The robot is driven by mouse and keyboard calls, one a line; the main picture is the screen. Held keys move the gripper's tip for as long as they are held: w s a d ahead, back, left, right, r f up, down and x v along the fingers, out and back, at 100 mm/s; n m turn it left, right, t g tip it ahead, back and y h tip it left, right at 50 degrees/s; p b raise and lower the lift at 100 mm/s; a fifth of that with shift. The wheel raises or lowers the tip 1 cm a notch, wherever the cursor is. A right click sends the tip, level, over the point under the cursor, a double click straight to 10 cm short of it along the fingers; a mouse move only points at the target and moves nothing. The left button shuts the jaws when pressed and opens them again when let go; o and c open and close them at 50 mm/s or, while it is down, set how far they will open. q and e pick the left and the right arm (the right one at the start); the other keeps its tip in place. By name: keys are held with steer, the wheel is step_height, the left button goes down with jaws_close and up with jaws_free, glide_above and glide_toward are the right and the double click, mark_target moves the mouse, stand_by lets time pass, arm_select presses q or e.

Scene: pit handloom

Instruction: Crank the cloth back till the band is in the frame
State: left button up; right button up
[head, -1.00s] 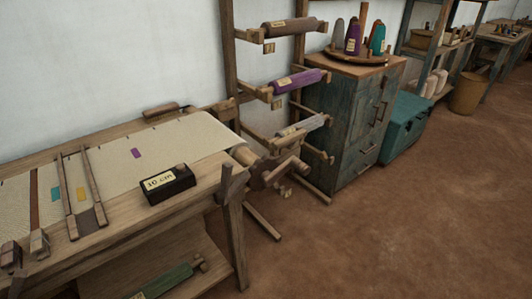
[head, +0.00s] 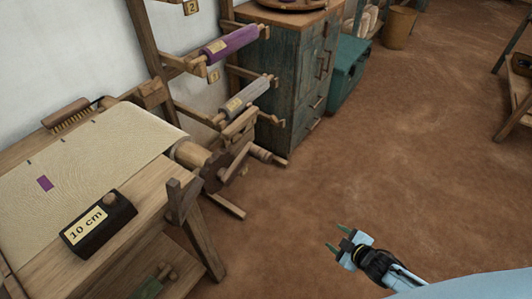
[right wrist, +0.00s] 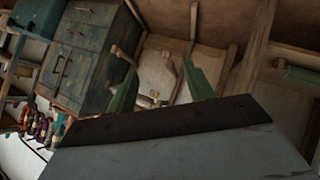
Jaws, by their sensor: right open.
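The cream cloth (head: 90,150) lies flat over the loom table and runs to a wooden roller (head: 190,154) at its right end. A small purple patch (head: 45,183) shows on the cloth at the left. The dark crank (head: 222,168) with wooden arms sits at the roller's end, beyond the table's corner post. My right gripper (head: 337,238) is open and empty over the bare floor, well right of the crank and apart from it. Its green fingers (right wrist: 160,88) stand apart in the right wrist view. My left gripper is not in view, nor are the frame bars.
A dark block marked 10 cm (head: 98,220) rests at the table's near edge. A wooden rack with a purple roll (head: 230,43) and a grey roll (head: 247,97) stands behind the crank. A blue-green cabinet (head: 300,75) is beyond. The floor (head: 400,150) to the right is clear.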

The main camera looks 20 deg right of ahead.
steer(key=w+a+r+n+t+y, duration=0.2)
steer(key=w+r+n, duration=0.15)
steer(key=r, duration=0.35)
steer(key=w+a+r+n+t+y, duration=0.1)
steer(key=w+a+r+n+y, duration=0.2)
steer(key=r, duration=0.4)
steer(key=n+y, duration=0.4)
steer(key=y, duration=0.1)
glide_toward(263, 156)
steer(key=shift+m+t, duration=0.25)
steer(key=shift+t, duration=0.15)
steer(key=x, duration=0.3)
steer(key=f+b+x, duration=0.1)
steer(key=x, duration=0.3)
steer(key=f+b+x, duration=0.1)
steer(key=x, duration=0.2)
steer(key=shift+w+d, duration=0.1)
steer(key=shift+w, duration=0.45)
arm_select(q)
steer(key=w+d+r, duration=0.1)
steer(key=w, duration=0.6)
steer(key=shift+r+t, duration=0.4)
arm_select(e)
jaws_close()
